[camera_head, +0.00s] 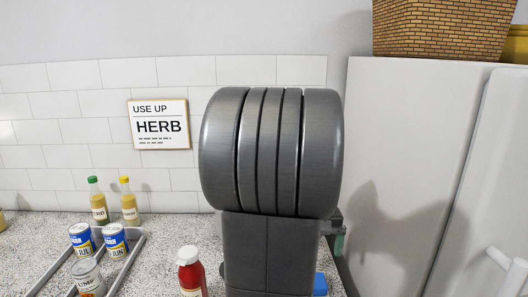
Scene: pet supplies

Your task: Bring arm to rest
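My arm (270,155) fills the middle of the head view as a large dark grey rounded link with ribs, above a narrower grey part. The fingers of my gripper cannot be made out; the arm hides what is behind it. A small dark part with a greenish end (339,243) shows at the arm's right edge, and I cannot tell what it is.
On the speckled counter (170,235), a grey divided tray (131,255) holds several cans. Two bottles (99,204) stand behind it. A red bottle (190,276) stands beside my arm. A white fridge (410,160) is at right, with a wicker basket (440,28) on top.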

